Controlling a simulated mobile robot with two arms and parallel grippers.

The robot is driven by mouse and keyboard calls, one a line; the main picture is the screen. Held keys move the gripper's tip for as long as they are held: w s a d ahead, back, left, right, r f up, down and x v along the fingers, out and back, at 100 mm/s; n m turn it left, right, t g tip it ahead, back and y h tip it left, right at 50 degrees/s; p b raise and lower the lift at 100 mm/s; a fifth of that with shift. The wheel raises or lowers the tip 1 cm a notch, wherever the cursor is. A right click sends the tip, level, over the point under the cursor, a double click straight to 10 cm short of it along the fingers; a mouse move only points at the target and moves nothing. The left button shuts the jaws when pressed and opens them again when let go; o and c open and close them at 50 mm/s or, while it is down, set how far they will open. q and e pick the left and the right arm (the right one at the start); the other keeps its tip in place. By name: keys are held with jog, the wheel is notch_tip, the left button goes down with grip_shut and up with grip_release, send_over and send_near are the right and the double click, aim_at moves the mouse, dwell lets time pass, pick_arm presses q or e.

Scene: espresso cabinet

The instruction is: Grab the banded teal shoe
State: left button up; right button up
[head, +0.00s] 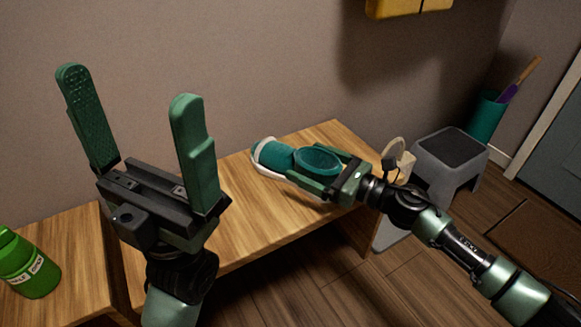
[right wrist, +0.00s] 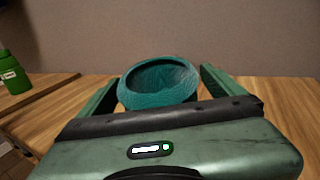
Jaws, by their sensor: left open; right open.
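The teal shoe (head: 279,154) sits on the wooden bench, its toe and white sole edge towards the left and its round opening facing up. In the right wrist view the teal shoe (right wrist: 160,82) lies between the two fingers. My right gripper (head: 309,172) is open, with its fingers on either side of the shoe's heel end. Contact cannot be told. The band is not clearly seen. My left gripper (head: 130,115) is open and empty, raised in the foreground with its fingers pointing up.
The wooden bench (head: 237,205) stands against the wall. A green bottle (head: 30,265) is on a wooden surface at the left. A grey step stool (head: 447,165), a teal bin (head: 486,117) and a beige object (head: 405,165) are at the right. Something yellow (head: 405,7) hangs above.

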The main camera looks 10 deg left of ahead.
jog(key=c, duration=1.8)
jog(key=shift+r, duration=0.15)
